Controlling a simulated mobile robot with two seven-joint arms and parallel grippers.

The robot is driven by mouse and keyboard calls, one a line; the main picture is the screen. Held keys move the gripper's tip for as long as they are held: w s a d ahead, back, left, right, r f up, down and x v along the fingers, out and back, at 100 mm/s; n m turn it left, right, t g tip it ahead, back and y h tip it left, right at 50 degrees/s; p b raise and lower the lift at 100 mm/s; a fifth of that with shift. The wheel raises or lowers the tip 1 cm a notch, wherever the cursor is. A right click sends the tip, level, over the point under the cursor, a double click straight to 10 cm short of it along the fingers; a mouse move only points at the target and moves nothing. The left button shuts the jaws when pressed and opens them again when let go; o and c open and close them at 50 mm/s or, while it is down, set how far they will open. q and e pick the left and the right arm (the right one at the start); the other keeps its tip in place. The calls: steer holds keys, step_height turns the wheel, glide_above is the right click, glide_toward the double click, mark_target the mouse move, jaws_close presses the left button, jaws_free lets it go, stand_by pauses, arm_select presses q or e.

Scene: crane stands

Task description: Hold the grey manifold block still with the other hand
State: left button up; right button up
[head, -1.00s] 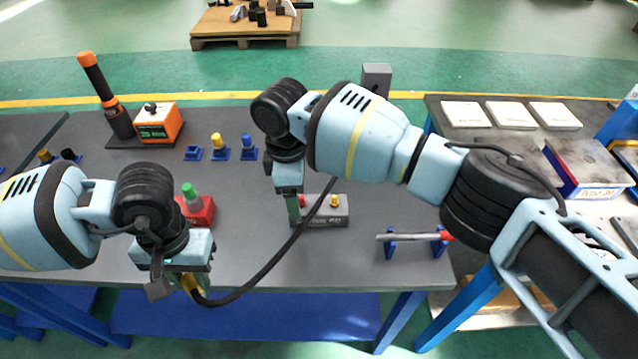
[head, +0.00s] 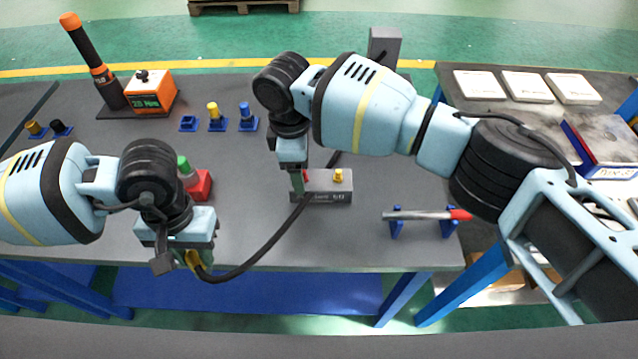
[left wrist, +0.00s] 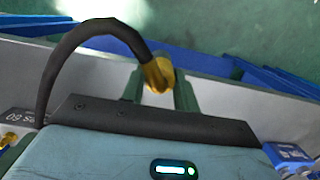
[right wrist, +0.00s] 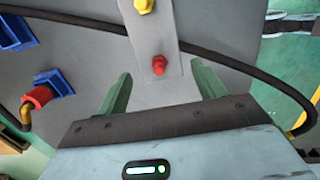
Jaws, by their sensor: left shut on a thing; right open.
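The grey manifold block (head: 322,194) lies on the table and has a yellow fitting (head: 339,176) and a red fitting (right wrist: 159,65) on top. My right gripper (head: 298,184) is open at the block's left end. In the right wrist view its two fingers (right wrist: 160,82) stand apart on either side of the block's red-fitting end, with no clear contact. My left gripper (head: 190,260) is shut on the brass-yellow end of a black hose (left wrist: 157,75), near the table's front edge. The hose (head: 255,272) runs up behind my right gripper.
A red block with a green cap (head: 198,184) stands left of the manifold. A metal rod with a red end (head: 425,215) rests on blue supports to the right. Blue holders (head: 217,122) and an orange box (head: 150,92) stand farther back.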

arm_select(q)
steer(key=shift+s+f+b, duration=0.2)
steer(key=shift+f+b, duration=0.2)
steer(key=shift+f, duration=0.7)
arm_select(e)
step_height(320, 180, down, 4)
steer(key=shift+r, duration=0.15)
arm_select(q)
steer(key=shift+f, duration=0.2)
arm_select(e)
steer(key=shift+d+f, duration=0.15)
steer(key=shift+f, duration=0.6)
steer(key=c, duration=1)
